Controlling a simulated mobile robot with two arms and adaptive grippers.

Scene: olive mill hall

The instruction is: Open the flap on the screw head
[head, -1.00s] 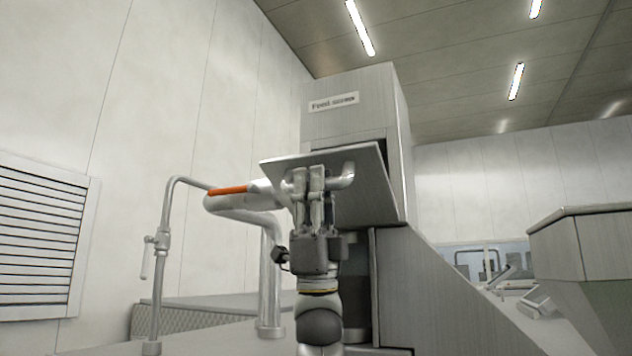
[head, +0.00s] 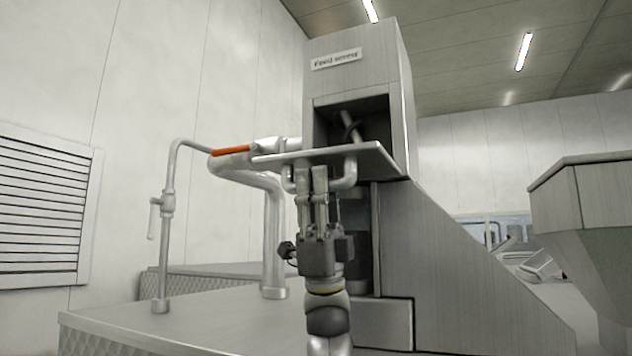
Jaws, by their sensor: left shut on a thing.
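The screw head (head: 350,55) is a tall grey metal housing with a "Feed screw" label (head: 336,59) near its top. Its flap (head: 368,154) is folded down and stands out towards me, about level, seen nearly edge-on. Above the flap, the dark opening (head: 330,128) shows part of the screw inside. A bar handle (head: 348,174) is on the flap's underside. My left gripper (head: 312,176) comes up from below and is shut on the handle, with its fingers just under the flap. My right gripper is not in view.
A thick grey pipe (head: 272,235) and a thin tap pipe (head: 162,240) with an orange-marked section (head: 231,151) stand to the left. A sloped metal casing (head: 450,280) descends to the right. A hopper (head: 585,205) stands at far right.

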